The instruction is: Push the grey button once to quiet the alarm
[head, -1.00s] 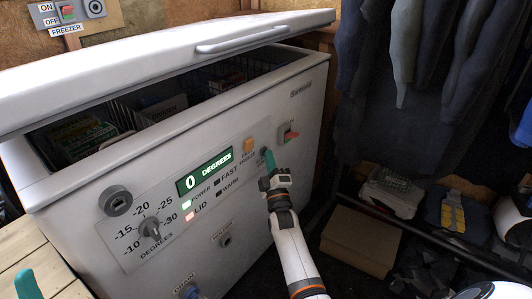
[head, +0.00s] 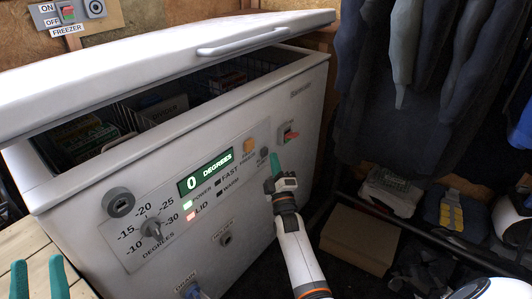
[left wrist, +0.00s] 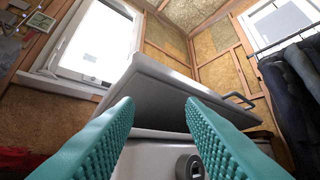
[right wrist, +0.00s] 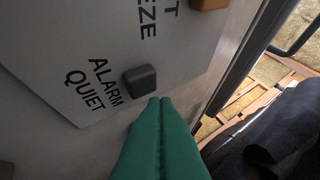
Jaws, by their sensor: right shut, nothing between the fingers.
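The grey button (head: 264,153) is at the right end of the freezer's front control panel. In the right wrist view the small dark grey square button (right wrist: 140,80) sits beside the printed words "ALARM QUIET". My right gripper (head: 275,160) is shut and empty. Its green fingertips (right wrist: 160,99) are just below and right of the button in that view; the head view shows them beside it, seemingly apart. My left gripper (head: 40,264) is open and empty at the lower left of the head view. Its spread fingers (left wrist: 158,105) face the raised lid in the left wrist view.
The white freezer's lid (head: 170,65) is partly open above the panel. An orange button (head: 249,145), a red switch (head: 288,134) and a dial (head: 152,228) are on the front. Dark clothes (head: 400,80) hang at right; a cardboard box (head: 358,238) is on the floor.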

